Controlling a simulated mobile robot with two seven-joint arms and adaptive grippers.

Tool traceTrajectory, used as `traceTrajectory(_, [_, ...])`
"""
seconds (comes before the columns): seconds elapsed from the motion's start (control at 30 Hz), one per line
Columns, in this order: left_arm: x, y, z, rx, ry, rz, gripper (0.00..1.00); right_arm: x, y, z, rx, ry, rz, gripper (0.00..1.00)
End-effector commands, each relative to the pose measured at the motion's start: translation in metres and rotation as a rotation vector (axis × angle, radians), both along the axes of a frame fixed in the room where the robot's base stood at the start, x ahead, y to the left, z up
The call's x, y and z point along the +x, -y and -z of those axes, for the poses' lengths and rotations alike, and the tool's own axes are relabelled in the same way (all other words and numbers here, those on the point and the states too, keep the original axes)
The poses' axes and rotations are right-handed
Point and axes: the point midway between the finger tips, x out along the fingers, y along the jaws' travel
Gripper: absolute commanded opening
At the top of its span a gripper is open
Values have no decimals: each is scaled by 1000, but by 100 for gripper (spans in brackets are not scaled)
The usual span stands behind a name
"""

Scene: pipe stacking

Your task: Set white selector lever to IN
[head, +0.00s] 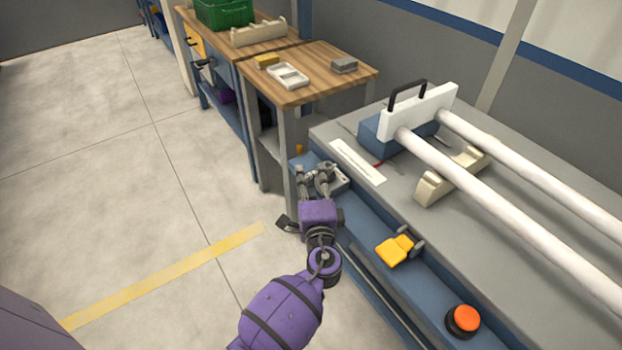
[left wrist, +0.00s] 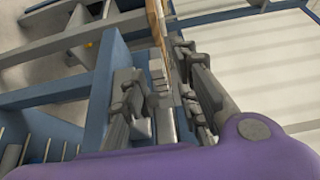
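My left gripper (head: 314,172) is at the far left end of the machine's blue front rail (head: 362,226). Its two fingers are apart, and it is open. A small pale piece (head: 340,178), perhaps the white selector lever, shows just right of the fingers and is partly hidden by them. In the left wrist view the fingers (left wrist: 160,90) stand either side of a narrow grey-white piece (left wrist: 157,74); I cannot tell whether they touch it. The lever's setting and any IN mark cannot be read. My right gripper is not in view.
A yellow control (head: 395,249) and an orange button (head: 465,318) sit along the rail. Two white pipes (head: 510,210) lie above the grey top, near a white block with a black handle (head: 425,108). A wooden bench (head: 318,82) stands behind. Floor at left is clear.

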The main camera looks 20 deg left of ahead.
Motion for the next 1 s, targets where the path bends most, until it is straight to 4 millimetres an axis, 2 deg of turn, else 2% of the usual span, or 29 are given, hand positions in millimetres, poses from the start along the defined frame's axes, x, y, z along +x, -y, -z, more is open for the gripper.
traceTrajectory(0.23, [1, 0, 0, 0, -1, 0, 28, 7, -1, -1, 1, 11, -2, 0])
traceTrajectory(0.43, [1, 0, 0, 0, -1, 0, 1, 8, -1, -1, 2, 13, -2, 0])
traceTrajectory(0.47, [0, 0, 0, 0, -1, 0, 0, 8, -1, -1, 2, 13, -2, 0])
traceTrajectory(0.83, [0, -1, 0, 1, 0, 1, 0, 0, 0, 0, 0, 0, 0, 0])
traceTrajectory(1.0, [-3, -14, 0, 4, 0, 16, 0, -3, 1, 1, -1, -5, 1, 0])
